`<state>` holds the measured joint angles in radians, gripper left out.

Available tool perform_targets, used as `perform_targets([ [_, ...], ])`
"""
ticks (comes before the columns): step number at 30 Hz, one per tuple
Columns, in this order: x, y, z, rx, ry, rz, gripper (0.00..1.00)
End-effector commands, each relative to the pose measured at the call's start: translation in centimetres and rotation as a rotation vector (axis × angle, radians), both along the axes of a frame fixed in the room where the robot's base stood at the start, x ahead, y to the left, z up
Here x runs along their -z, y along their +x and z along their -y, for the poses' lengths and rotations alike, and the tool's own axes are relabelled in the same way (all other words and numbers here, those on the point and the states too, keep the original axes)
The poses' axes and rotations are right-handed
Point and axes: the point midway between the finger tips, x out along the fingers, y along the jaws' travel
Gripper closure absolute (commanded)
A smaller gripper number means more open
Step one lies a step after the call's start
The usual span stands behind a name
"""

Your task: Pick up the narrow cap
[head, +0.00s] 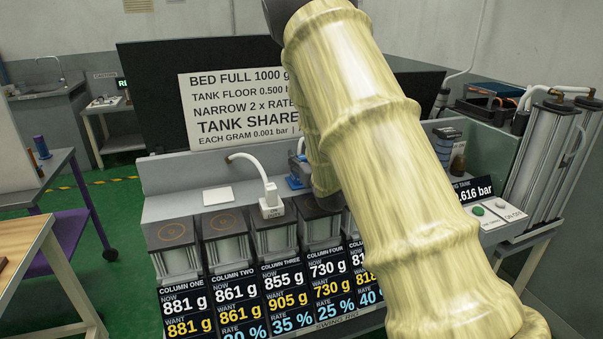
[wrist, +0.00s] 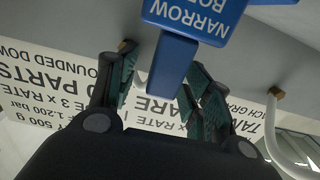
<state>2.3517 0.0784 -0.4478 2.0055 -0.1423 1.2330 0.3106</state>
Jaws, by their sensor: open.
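The narrow cap (wrist: 172,68) is blue, with a broad face lettered "NARROW BO…", upside down and cut off by the top edge of the wrist view. Its blue stem reaches down between the fingers of my gripper (wrist: 160,72). The gripper is open, with one dark-green padded finger on each side of the stem. I cannot tell if either finger touches it. In the head view a blue piece, likely the cap (head: 295,183), shows at the back of the bench, partly behind my arm. My arm hides most of the gripper there.
Several columns, such as column one (head: 178,250), stand in a row with number displays below. A white hose with a block fitting (head: 270,204) sits on column two or three. A lettered sign (head: 235,108) stands behind.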

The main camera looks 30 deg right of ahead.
Motion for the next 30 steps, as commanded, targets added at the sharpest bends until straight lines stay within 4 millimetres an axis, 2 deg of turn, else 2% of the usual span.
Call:
perform_targets([
  [4, 0.05, 0.86, 0.14, -0.001, 0.0, -0.001, 0.5],
  [11, 0.06, 0.94, 0.09, -0.001, 0.0, -0.001, 0.5],
  [19, 0.05, 0.92, 0.09, -0.001, 0.0, -0.001, 0.99],
  [30, -0.09, 0.94, 0.12, -0.001, 0.0, 0.001, 1.0],
])
